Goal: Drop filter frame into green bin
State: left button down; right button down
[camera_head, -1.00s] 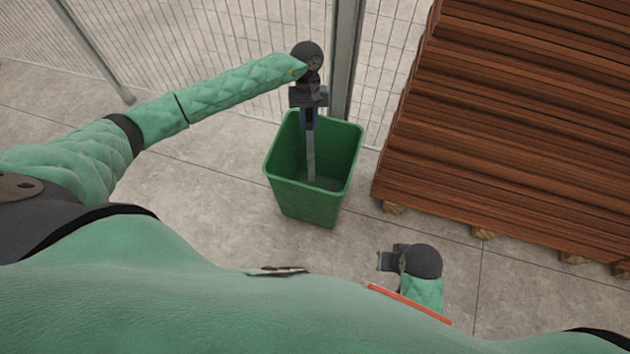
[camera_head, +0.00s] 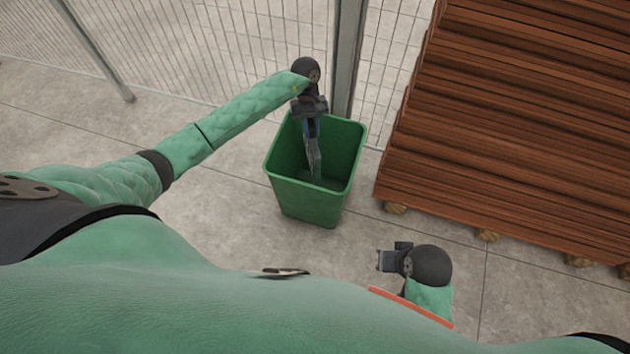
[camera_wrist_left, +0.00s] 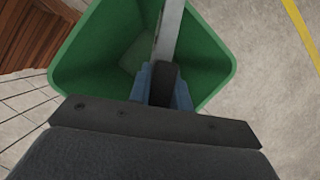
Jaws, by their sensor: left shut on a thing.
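The green bin (camera_head: 312,205) stands upright on the floor at the centre of the head view, its mouth open upward. My left gripper (camera_head: 311,130) is over the bin's mouth, pointing down, shut on the filter frame (camera_head: 315,160). The frame is a thin grey piece seen nearly edge-on, hanging down within the bin's opening. In the left wrist view, the frame (camera_wrist_left: 169,30) extends from the blue fingers of the left gripper (camera_wrist_left: 163,85) over the bin (camera_wrist_left: 95,45). My right gripper (camera_head: 386,261) is at the lower right of the head view, away from the bin; its jaw gap is unclear.
A stack of brown boards (camera_head: 510,130) on wooden blocks stands right of the bin. A wire mesh fence (camera_head: 220,45) with a metal post (camera_head: 347,60) runs behind the bin. The concrete floor left of the bin is clear.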

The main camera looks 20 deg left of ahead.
pick_arm(q)
jog(key=shift+f, duration=0.15)
pick_arm(e)
jog(key=shift+f, duration=0.1)
pick_arm(q)
jog(key=c, duration=1.2)
grip_release()
jog(key=b+v, duration=0.1)
jog(key=v, duration=0.5)
jog(key=shift+w+b, duration=0.15)
jog(key=shift+b, duration=0.25)
jog(key=shift+v, duration=0.85)
pick_arm(e)
jog(key=shift+w+a+f+t+y, duration=0.15)
jog(key=shift+w+a+f, duration=0.05)
jog(key=shift+a+f, duration=0.5)
jog(key=shift+w+a+f+t+y, duration=0.15)
jog(key=shift+w+a+f, duration=0.05)
jog(key=shift+a+f, duration=0.45)
jog(key=shift+r, duration=0.2)
